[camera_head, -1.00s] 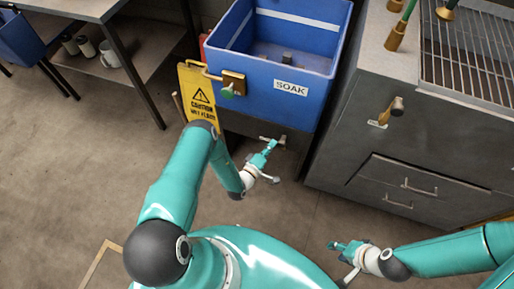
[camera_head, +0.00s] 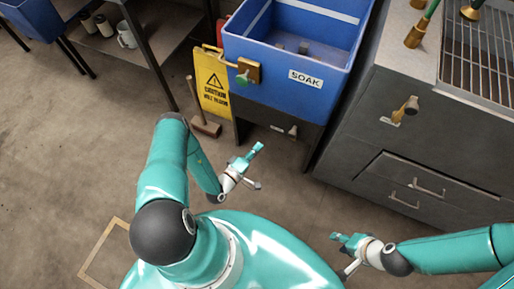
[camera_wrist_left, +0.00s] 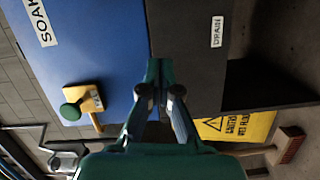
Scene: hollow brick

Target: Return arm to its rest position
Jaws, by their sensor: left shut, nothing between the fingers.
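My left arm comes in from the left with its elbow bent. Its gripper (camera_head: 256,150) is held over the open floor, in front of the blue SOAK tub (camera_head: 260,56) and apart from it in the head view. My right gripper (camera_head: 338,239) hangs over the floor at the lower right, empty as far as I can see. Its fingers are too small to judge.
A yellow caution sign (camera_head: 212,82) and a wooden-handled brush (camera_head: 206,127) stand left of the tub. A grey cabinet (camera_head: 350,150) with a wire rack stands at the right. A shelf table (camera_head: 150,55) is at the upper left. Floor (camera_head: 80,150) is clear at left.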

